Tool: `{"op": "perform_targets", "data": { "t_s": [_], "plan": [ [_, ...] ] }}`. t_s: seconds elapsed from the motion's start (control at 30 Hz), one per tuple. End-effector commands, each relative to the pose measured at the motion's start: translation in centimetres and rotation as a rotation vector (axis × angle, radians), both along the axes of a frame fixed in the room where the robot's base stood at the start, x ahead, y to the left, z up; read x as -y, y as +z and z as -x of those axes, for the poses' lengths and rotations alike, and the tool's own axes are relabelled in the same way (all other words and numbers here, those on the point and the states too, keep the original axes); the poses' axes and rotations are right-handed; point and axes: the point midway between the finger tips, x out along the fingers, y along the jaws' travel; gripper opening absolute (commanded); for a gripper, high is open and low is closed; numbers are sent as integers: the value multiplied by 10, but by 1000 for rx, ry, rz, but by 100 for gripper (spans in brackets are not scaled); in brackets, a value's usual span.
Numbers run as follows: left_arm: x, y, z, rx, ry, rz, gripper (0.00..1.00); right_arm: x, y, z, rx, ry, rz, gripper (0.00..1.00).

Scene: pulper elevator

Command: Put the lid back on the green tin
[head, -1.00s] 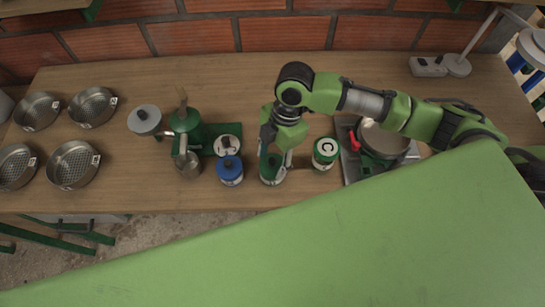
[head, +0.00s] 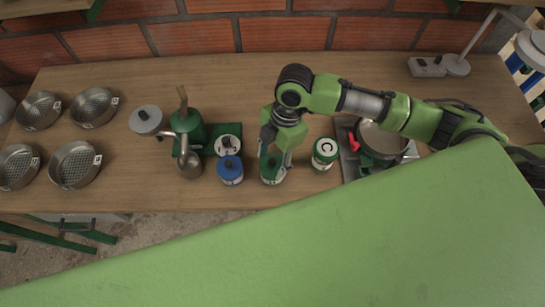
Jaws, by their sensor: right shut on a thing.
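The green tin (head: 272,178) stands near the front edge of the wooden workbench, with a white label on its side. My right gripper (head: 274,159) points down directly over it, its fingers on either side of a dark green top that looks like the lid. The gripper is shut on it. The gripper hides most of the lid, and I cannot tell whether the lid is seated on the tin or just above it. My left gripper is not in view.
A blue-lidded tin (head: 230,170) stands close left of the green tin, and a tin marked C (head: 325,152) stands to its right. A green grinder-like device (head: 187,130), several sieves (head: 75,165) and a scale with a pan (head: 382,140) are further out. The back middle of the bench (head: 220,80) is clear.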

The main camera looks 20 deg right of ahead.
Motion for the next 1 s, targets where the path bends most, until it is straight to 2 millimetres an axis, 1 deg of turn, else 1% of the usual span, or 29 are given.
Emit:
{"op": "perform_targets", "data": {
  "t_s": [0.27, 0.73, 1.0],
  "plan": [
    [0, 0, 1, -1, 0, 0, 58, 0, 0, 0, 0, 0, -1, 33],
    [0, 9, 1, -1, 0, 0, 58, 0, 1, 0, -1, 0, -1, 33],
    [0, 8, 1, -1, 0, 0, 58, 0, 0, 0, 0, 0, -1, 33]
  ]
}}
